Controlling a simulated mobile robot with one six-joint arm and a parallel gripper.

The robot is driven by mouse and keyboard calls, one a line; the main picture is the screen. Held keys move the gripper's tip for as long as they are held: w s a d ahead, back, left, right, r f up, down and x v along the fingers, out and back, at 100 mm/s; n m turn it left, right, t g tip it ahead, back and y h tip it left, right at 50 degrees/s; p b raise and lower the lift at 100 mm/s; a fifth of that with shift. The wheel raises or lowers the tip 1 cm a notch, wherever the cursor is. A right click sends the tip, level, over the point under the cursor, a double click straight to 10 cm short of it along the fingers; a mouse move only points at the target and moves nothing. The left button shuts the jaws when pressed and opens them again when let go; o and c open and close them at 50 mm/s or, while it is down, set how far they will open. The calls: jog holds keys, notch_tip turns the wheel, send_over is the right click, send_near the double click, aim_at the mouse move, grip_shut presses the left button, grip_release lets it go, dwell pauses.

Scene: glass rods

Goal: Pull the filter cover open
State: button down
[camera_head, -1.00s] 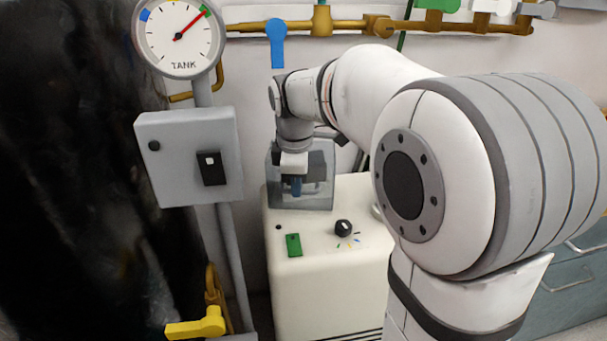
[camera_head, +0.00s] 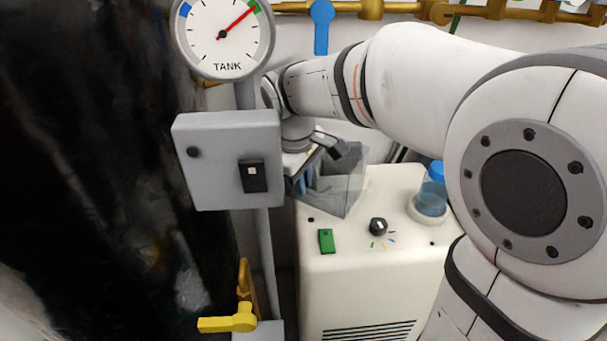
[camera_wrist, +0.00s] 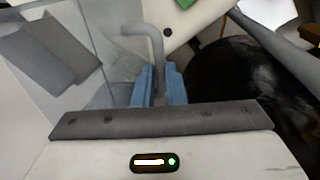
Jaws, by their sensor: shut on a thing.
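The filter cover (camera_head: 344,190) is a clear grey, box-like cover at the back left of the cream machine (camera_head: 350,275). It stands at an angle to the machine, swung out toward the left. My gripper (camera_head: 301,184) is at the cover's left edge, partly hidden behind the grey switch box. In the wrist view, the blue fingers of my gripper (camera_wrist: 160,82) are closed around the end of a bent grey handle (camera_wrist: 153,36). The clear panel of the cover (camera_wrist: 112,72) lies beside them on the left.
The grey switch box (camera_head: 228,185) and its pole stand close to my gripper on the left. A blue-capped clear jar (camera_head: 432,195), a black knob (camera_head: 378,226) and a green switch (camera_head: 326,241) are on the machine's top. A yellow-handled valve (camera_head: 230,321) is low left.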

jog(key=c, duration=1.5)
grip_release()
jog(key=shift+a, duration=0.2)
jog(key=shift+r, duration=0.1)
jog(key=r+p, duration=0.1)
jog(key=r, duration=0.1)
jog(key=r+p, duration=0.1)
jog(key=r, duration=0.2)
jog(key=s+r+p, duration=0.1)
jog(key=r, duration=0.1)
jog(key=shift+a+r, duration=0.25)
jog(key=shift+a, duration=0.15)
